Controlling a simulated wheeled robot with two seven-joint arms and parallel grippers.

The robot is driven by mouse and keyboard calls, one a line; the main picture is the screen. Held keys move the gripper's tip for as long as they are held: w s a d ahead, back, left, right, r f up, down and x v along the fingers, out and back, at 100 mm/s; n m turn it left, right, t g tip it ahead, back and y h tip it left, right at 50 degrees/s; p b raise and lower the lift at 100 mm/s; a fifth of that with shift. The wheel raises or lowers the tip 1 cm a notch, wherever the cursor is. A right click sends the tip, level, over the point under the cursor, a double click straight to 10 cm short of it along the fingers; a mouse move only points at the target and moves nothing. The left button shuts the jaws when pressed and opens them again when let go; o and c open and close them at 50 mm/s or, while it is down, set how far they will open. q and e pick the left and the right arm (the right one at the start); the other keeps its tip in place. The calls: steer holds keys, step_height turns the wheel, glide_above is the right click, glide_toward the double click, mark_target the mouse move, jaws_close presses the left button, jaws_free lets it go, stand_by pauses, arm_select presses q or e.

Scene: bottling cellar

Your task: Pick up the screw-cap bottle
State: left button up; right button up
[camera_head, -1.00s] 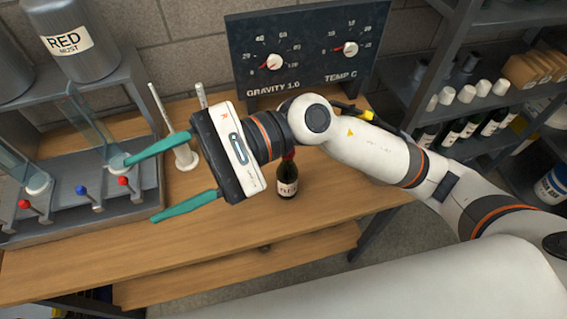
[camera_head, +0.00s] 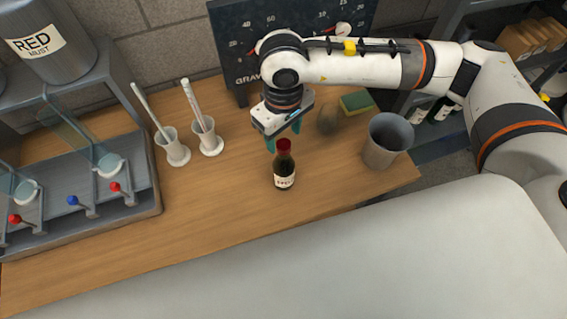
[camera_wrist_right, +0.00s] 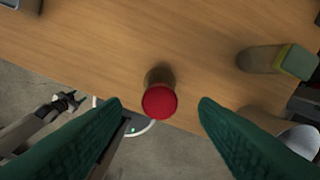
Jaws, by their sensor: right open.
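The bottle (camera_head: 285,180) is dark, with a red top and a pale label. It stands upright on the wooden bench, near its front edge. In the right wrist view its red top (camera_wrist_right: 159,101) shows from above, between the two teal fingers and apart from both. My right gripper (camera_head: 283,136) is open and empty, pointing down just behind and above the bottle in the head view.
A grey bucket (camera_head: 388,141) stands right of the bottle. The bench in front is clear.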

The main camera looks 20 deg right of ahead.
mark_target(283, 143)
steer(key=shift+f, duration=0.7)
steer(key=shift+f+p, duration=0.3)
steer(key=shift+p, duration=0.2)
step_height(283, 143, down, 4)
steer(key=shift+s+r+p, duration=0.1)
steer(key=shift+r+p, duration=0.15)
steer(key=shift+p, duration=0.8)
steer(key=shift+f, duration=0.6)
jaws_close()
